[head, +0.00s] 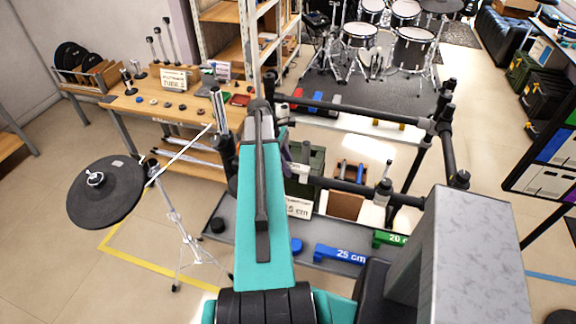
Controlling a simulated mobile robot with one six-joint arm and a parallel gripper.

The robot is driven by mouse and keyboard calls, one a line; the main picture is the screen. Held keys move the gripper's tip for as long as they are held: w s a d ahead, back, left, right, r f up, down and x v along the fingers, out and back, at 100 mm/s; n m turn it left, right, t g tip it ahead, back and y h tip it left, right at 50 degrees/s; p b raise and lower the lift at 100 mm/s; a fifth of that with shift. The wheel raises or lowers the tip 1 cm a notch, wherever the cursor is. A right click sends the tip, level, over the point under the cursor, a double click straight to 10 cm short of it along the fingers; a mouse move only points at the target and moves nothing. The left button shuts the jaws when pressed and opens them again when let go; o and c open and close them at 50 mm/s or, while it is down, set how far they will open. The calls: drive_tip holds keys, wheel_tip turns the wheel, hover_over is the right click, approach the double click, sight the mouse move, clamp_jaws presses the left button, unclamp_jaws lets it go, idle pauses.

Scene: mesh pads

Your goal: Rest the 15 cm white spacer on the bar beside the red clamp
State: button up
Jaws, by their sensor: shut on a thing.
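My teal arm stretches up the middle of the head view and hides much of the near bar. My gripper (288,158) shows only as a dark part at the right edge of the arm, above the near bar (345,186). A small white piece (302,172) at its tip, seemingly the white spacer, is held by it; most of it is hidden. It is close to the near bar, but I cannot tell whether it touches. A red piece (297,97), possibly the red clamp, shows by the far bar (350,108), beside a blue one.
A grey tray (218,238) below the bars holds a blue 25 cm piece (340,254), a green 20 cm piece (388,239) and a partly hidden white card (299,207). Black uprights stand right. A cymbal stand (105,192) and a workbench (140,106) are left.

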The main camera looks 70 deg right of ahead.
drive_tip(key=shift+a+f, duration=0.2)
drive_tip(key=shift+f, duration=0.3)
drive_tip(key=o, duration=1.2)
drive_tip(key=shift+d+f, duration=0.1)
drive_tip(key=shift+d, duration=0.05)
drive_tip(key=shift+r, duration=0.2)
drive_tip(key=shift+d, duration=0.1)
drive_tip(key=shift+b+v, duration=0.45)
drive_tip(key=shift+v, duration=0.75)
drive_tip(key=shift+b+v, duration=1.5)
drive_tip(key=shift+v, duration=4.15)
drive_tip(key=shift+s, duration=0.1)
